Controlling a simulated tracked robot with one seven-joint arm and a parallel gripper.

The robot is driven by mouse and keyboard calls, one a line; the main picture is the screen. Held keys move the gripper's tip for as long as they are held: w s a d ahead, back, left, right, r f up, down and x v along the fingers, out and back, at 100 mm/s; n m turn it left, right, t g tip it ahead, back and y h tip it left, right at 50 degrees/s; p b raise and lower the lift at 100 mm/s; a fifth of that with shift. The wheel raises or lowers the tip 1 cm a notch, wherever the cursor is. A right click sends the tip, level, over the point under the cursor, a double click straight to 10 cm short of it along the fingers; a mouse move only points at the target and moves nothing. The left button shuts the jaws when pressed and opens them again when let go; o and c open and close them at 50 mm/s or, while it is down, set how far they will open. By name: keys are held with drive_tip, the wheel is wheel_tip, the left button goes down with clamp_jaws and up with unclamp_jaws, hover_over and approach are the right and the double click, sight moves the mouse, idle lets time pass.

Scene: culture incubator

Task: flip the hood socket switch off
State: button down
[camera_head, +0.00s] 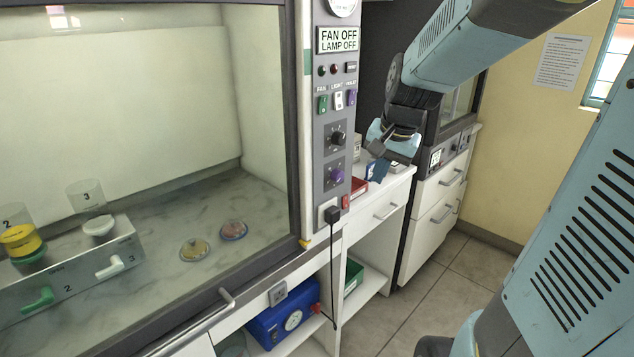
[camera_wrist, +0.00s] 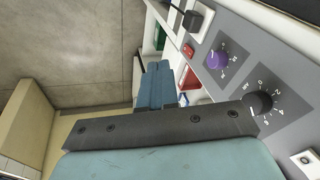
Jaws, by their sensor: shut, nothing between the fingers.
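The hood's front post carries a white socket (camera_head: 324,212) low down with a black plug (camera_head: 332,215) and a hanging cord. A small red switch (camera_head: 346,202) sits just right of the socket. In the wrist view the red switch (camera_wrist: 188,50) shows near the plug (camera_wrist: 194,20); which way it is flipped is too small to tell. My gripper (camera_head: 376,170) is right of the post and higher than the switch, apart from it. In the wrist view its blue fingers (camera_wrist: 155,85) are together and empty.
Above the switch are a purple knob (camera_head: 337,175), a black knob (camera_head: 338,138) and coloured fan and light switches. The display (camera_head: 339,40) reads FAN OFF, LAMP OFF. A red box (camera_head: 359,187) lies on the side counter behind. A blue device (camera_head: 283,314) stands below the hood.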

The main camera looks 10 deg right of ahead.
sight(346, 202)
drive_tip(key=w+d+f+m+y, duration=0.1)
drive_tip(key=w+d+f+m, duration=0.2)
drive_tip(key=w+f, duration=0.3)
drive_tip(key=shift+w+m+g, duration=0.3)
drive_tip(key=shift+w+m, duration=0.2)
drive_tip(key=shift+w, duration=0.3)
drive_tip(key=shift+f, duration=0.1)
drive_tip(key=w+a+f, duration=0.4)
drive_tip(key=w+f, duration=0.2)
drive_tip(key=f, duration=0.3)
drive_tip(key=shift+a+f, duration=0.15)
drive_tip(key=shift+f, duration=0.25)
drive_tip(key=shift+a, duration=0.1)
drive_tip(key=shift+w, duration=0.1)
